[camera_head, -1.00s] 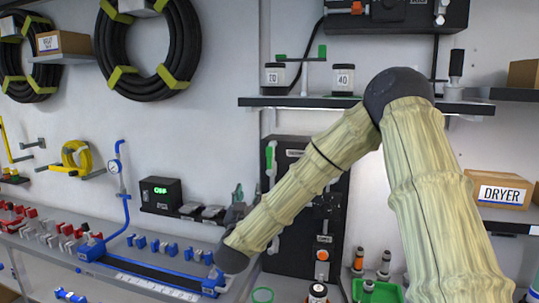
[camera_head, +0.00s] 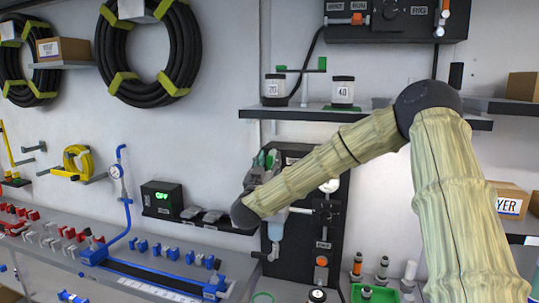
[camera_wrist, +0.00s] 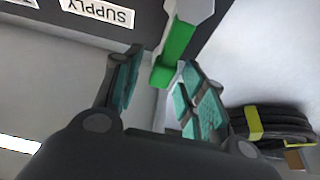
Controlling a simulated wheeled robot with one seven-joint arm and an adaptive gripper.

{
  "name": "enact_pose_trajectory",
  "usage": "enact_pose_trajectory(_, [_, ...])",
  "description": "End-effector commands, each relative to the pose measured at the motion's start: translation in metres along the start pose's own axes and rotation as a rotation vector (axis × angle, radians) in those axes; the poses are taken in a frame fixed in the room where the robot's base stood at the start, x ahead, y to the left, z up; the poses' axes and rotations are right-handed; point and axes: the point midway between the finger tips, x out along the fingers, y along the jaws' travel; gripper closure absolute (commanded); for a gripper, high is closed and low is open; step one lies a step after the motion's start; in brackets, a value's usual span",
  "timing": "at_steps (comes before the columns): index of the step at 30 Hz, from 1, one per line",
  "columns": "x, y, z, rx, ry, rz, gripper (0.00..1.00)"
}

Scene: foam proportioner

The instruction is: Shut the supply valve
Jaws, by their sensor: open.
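The supply valve's green handle (camera_wrist: 176,52) sits on a pale stem in the wrist view, beside the white SUPPLY label (camera_wrist: 100,12) on the dark panel (camera_head: 330,240). My gripper (camera_wrist: 158,72) is open, with teal pads on its two fingers. In the wrist view the green handle's end lies at the opening between the fingertips; I cannot tell whether it touches a pad. In the head view my gripper (camera_head: 262,166) is at the panel's upper left edge, and my arm and gripper hide much of the valve.
A shelf (camera_head: 390,117) with two labelled jars crosses above my gripper. A small black box with a green display (camera_head: 162,198) is on the wall to the left. A bench with blue fittings (camera_head: 150,278) runs lower left. Hose coils (camera_head: 150,50) hang upper left.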

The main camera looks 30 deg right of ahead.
Motion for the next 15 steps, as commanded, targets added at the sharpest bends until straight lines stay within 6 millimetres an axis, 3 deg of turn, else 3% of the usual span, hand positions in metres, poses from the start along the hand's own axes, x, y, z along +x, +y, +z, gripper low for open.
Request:
enact_pose_trajectory(6, [0.0135, 0.0000, -0.0009, 0.001, 0.001, 0.000, 0.59])
enact_pose_trajectory(15, [0.0143, -0.0001, 0.0000, 0.000, 0.001, -0.001, 0.59])
